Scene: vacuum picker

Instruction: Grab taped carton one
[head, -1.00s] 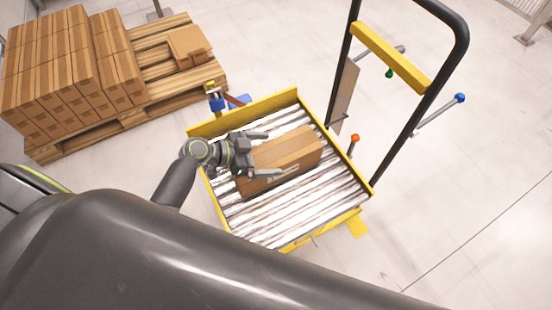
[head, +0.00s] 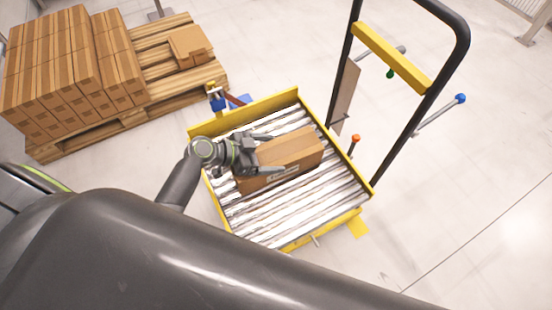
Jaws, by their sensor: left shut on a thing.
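A brown carton (head: 293,152) with a paler tape strip along its top lies on the silver rollers of the yellow-framed cart (head: 265,107). A white label shows on its near side. My left gripper (head: 274,156) comes in from the left and is shut on the carton's left end, one finger along the far side and one along the near side. The carton still appears to rest on the rollers. The gripper hides part of its left end. My right gripper is not in view.
A black handle frame with a yellow crossbar (head: 392,57) rises at the cart's right. Levers with blue (head: 461,98) and orange (head: 355,138) knobs stick out. Floor at right is clear.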

